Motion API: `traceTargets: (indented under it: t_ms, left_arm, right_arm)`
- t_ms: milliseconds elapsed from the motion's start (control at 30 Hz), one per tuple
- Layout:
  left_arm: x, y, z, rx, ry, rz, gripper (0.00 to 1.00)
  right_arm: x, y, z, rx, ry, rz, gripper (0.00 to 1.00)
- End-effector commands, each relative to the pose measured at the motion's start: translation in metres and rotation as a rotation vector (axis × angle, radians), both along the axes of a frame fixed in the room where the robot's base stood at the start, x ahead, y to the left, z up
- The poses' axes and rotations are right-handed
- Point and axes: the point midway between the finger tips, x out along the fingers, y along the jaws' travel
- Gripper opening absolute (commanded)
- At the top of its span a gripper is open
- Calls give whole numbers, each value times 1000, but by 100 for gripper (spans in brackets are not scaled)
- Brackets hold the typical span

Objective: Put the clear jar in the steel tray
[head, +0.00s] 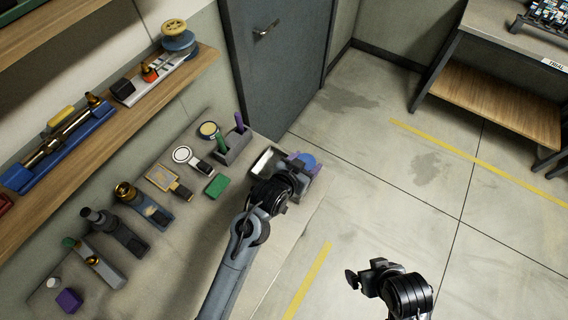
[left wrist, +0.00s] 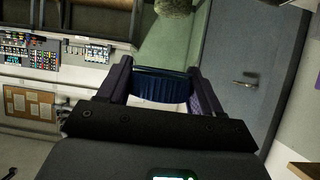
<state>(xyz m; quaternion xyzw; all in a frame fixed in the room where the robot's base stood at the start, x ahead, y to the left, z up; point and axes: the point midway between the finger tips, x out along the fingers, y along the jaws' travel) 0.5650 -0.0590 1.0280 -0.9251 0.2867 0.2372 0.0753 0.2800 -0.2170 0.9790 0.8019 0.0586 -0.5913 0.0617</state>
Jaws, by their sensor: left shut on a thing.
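My left gripper (head: 304,161) is shut on a round thing with a blue ribbed top (head: 309,160), which looks like the lid of the clear jar. In the left wrist view the blue ribbed lid (left wrist: 160,86) sits between the two fingers, with a pale part below it. The jar's clear body is mostly hidden. The steel tray (head: 263,160) shows as a bright shallow box at the bench end, partly behind my left gripper and wrist. I cannot tell whether the jar touches it. My right gripper (head: 354,279) is over the floor, away from the bench; its jaws are unclear.
A green block (head: 216,186) and a grey holder with green and purple tools (head: 234,143) stand left of the tray. Several instruments line the bench further left. A wooden shelf (head: 150,95) runs above along the wall.

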Motion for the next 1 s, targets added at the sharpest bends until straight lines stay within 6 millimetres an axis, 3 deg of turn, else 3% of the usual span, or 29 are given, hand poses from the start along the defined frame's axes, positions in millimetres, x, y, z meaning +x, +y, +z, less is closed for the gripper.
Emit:
traceTargets:
  t_ms: [200, 400, 633, 833, 1000]
  left_arm:
    - [28, 36, -26, 1, -1, 2, 32]
    - [43, 55, -40, -1, -2, 0, 32]
    - [47, 60, -49, -2, -1, 0, 32]
    - [47, 60, -75, -2, 1, 0, 32]
    - [47, 60, -85, -2, -1, 0, 32]
  right_arm:
    - [2, 0, 3, -1, -6, 1, 100]
    - [4, -1, 3, -1, -9, -1, 100]
    - [4, -1, 3, -1, -9, -1, 100]
    - [4, -1, 1, -2, -11, -1, 100]
    - [4, -1, 1, -2, -11, -1, 100]
